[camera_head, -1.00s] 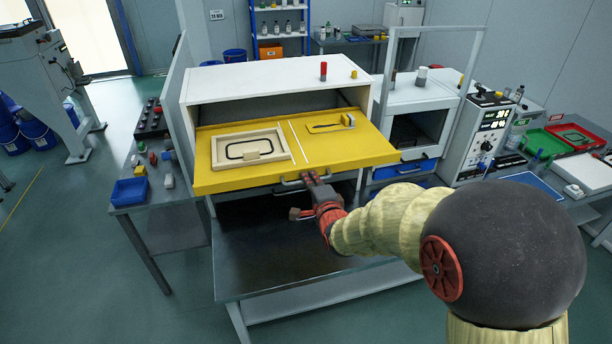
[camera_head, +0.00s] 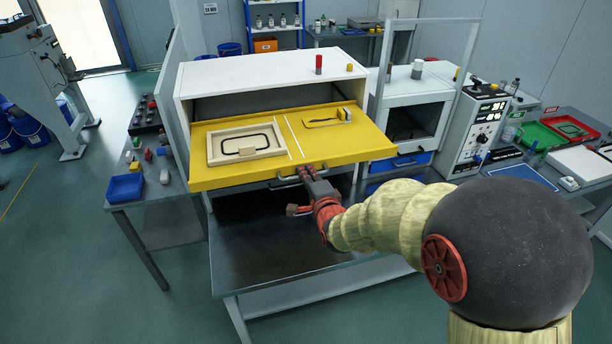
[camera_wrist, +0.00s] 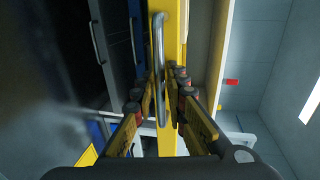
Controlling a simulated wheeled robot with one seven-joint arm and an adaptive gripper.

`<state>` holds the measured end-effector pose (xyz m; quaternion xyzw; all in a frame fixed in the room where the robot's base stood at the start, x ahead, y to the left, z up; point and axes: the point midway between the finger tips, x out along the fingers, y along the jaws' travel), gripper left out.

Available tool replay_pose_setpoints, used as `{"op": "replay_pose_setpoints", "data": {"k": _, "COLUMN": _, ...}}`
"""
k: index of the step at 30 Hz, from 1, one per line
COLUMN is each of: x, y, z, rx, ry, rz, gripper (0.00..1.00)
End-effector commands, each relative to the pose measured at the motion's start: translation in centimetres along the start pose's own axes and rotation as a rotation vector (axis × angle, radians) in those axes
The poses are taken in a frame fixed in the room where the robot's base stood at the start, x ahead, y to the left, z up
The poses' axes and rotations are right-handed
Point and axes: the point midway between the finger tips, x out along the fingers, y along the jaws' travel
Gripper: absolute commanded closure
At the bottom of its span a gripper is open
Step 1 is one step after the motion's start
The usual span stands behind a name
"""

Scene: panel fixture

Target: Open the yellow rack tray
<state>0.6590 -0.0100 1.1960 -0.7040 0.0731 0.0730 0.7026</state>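The yellow rack tray (camera_head: 210,182) stands pulled well out of the white cabinet and carries a framed panel and a small tool. Its metal handle (camera_head: 285,182) is on the front edge. In the wrist view the handle (camera_wrist: 159,45) runs upright in the picture, along the yellow tray front (camera_wrist: 180,25). My gripper (camera_head: 302,170) is at the right part of the handle. In the wrist view the fingers of my gripper (camera_wrist: 160,98) lie on either side of the bar, close against it. The exact finger contact is hard to see.
The white cabinet (camera_head: 270,72) bears a red-topped and a yellow piece. A dark table surface (camera_head: 260,240) lies below the tray. A side bench with a blue bin (camera_head: 125,188) stands left; a glass-fronted unit and an instrument (camera_head: 483,130) stand right. Floor is clear at front left.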

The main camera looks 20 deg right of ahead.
Motion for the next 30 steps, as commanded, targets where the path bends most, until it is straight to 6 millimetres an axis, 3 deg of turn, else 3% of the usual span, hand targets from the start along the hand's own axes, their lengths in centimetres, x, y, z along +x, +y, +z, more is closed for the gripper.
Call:
{"op": "replay_pose_setpoints", "data": {"k": 5, "x": -2.0, "y": -0.1, "z": 0.0, "rx": 0.0, "ry": 0.0, "rz": -0.001, "gripper": 0.86}}
{"op": "replay_pose_setpoints", "data": {"k": 18, "x": -9.5, "y": -0.1, "z": 0.0, "rx": 0.0, "ry": 0.001, "rz": -0.002, "gripper": 0.86}}
{"op": "replay_pose_setpoints", "data": {"k": 24, "x": -11.3, "y": 0.0, "z": 0.0, "rx": 0.0, "ry": 0.0, "rz": 0.001, "gripper": 0.86}}
{"op": "replay_pose_setpoints", "data": {"k": 30, "x": -11.8, "y": 0.1, "z": 0.0, "rx": 0.0, "ry": 0.0, "rz": 0.002, "gripper": 0.86}}
